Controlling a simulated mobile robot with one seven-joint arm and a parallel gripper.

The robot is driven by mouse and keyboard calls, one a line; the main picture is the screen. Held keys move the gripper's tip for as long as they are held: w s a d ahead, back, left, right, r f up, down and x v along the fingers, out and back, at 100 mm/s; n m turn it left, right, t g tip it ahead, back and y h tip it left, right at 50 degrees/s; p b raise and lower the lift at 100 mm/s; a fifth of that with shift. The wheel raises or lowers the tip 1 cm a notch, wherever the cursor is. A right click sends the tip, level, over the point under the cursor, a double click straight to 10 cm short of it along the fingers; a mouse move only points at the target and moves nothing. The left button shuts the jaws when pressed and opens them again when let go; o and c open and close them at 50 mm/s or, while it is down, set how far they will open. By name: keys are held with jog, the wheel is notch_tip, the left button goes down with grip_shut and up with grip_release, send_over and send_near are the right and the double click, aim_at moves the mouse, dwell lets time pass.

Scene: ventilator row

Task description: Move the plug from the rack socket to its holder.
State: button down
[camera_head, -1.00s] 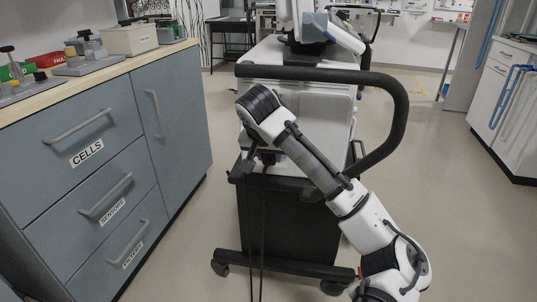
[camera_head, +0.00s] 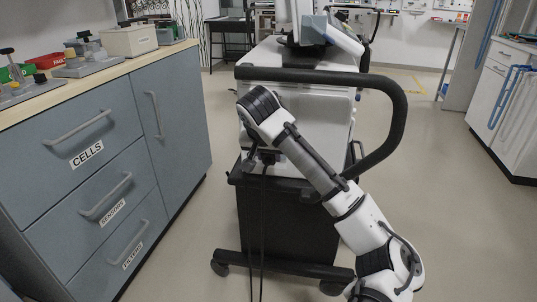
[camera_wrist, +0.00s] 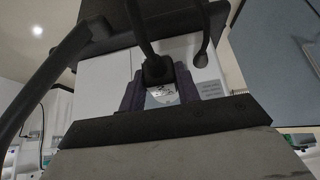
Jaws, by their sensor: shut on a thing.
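The black plug (camera_wrist: 157,71) is between the two dark fingers of my gripper (camera_wrist: 159,92) in the wrist view, with its cable running up from it. My gripper is shut on it. In the head view my gripper (camera_head: 258,158) is low at the rear of the white ventilator cart, partly hidden by my wrist. The pale cart panel is close behind the plug; I cannot tell whether the plug is seated in the rack socket or apart from it. I cannot make out the holder.
A second cable (camera_wrist: 203,36) enters the panel beside the plug. A black handle (camera_head: 390,120) curves around the cart's right side. Two cables (camera_head: 257,230) hang toward the floor. A grey-blue drawer cabinet (camera_head: 95,190) stands left. Floor is open to the right.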

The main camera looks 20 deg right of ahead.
jog(key=shift+w+d+p, duration=0.4)
jog(key=shift+w+d, duration=0.05)
jog(key=shift+w, duration=0.35)
dwell(0.8)
jog(key=c, duration=0.9)
grip_release()
jog(key=shift+r, duration=0.1)
